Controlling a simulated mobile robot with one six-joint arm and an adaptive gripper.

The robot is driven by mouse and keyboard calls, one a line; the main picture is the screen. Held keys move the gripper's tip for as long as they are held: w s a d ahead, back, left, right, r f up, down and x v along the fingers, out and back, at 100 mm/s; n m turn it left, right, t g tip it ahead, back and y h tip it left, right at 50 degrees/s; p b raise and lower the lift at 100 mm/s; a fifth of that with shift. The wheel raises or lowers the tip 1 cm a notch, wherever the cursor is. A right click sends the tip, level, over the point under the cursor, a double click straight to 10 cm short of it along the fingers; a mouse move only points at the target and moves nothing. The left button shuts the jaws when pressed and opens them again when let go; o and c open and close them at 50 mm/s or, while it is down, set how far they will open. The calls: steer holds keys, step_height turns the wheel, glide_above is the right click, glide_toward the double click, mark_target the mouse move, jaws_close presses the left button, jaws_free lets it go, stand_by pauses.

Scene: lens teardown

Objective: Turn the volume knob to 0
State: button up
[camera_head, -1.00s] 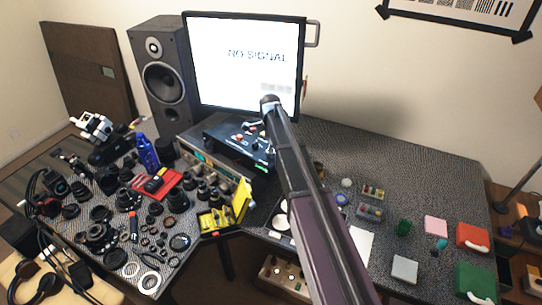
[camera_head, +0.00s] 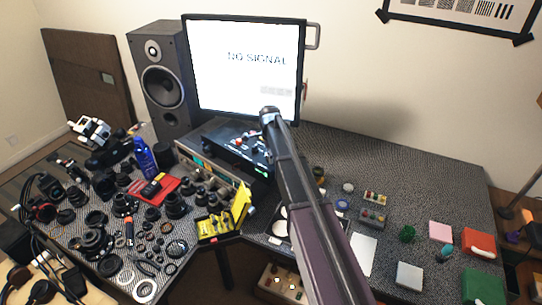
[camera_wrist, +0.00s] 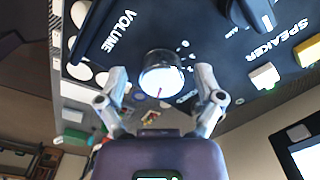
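The volume knob (camera_wrist: 161,78) shows in the wrist view as a round dark knob with a bright face and a thin red pointer line toward the lower edge of the picture. It sits on a black panel (camera_wrist: 160,25) beside the white word VOLUME. My gripper (camera_wrist: 161,82) has one finger on each side of the knob, with visible gaps, so it looks open around it. In the head view, the black box (camera_head: 226,139) with small knobs stands below the monitor. My arm crosses in front of its right side and hides the volume knob and the gripper there.
A SPEAKER label and a pale switch (camera_wrist: 264,76) lie right of the knob in the wrist view. The monitor (camera_head: 245,65) reads NO SIGNAL. A speaker (camera_head: 162,80) stands left of it. Lens parts crowd the left desk; a yellow box (camera_head: 240,205) sits in front.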

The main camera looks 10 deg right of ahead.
steer(key=c, duration=0.9)
steer(key=shift+d, duration=0.25)
steer(key=shift+c, duration=0.2)
steer(key=shift+a, duration=0.2)
